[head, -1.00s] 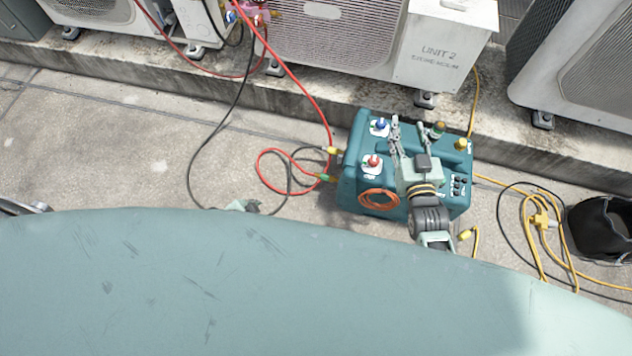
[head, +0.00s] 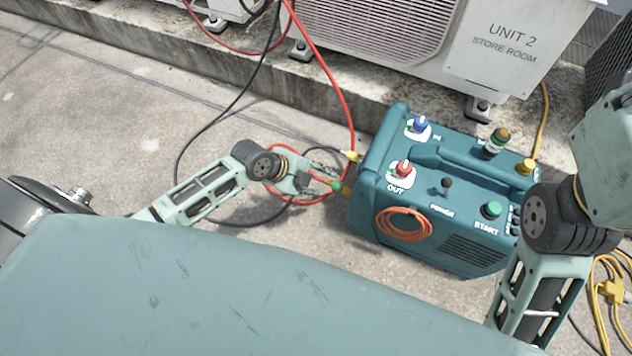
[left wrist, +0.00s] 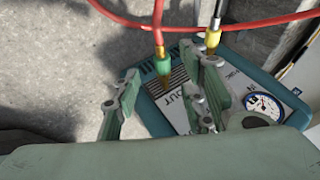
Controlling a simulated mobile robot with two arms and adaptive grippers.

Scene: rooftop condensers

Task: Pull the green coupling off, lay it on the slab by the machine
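The green coupling (head: 338,187) sits on the left end face of the teal machine (head: 375,170), at the end of a red hose. In the left wrist view the green coupling (left wrist: 163,66) is on the port by the word OUT. My left gripper (head: 322,180) is at the coupling, and in the left wrist view its fingers (left wrist: 168,84) stand apart, one on each side of it. I see no clear contact. My right arm (head: 545,220) is at the right edge; its gripper is out of view. The slab (head: 90,120) is bare concrete left of the machine.
A yellow coupling (head: 352,156) sits beside the green one and shows close to the right finger in the left wrist view (left wrist: 213,40). Red and black hoses loop around my left gripper. The condenser (head: 505,45) stands behind on a ledge.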

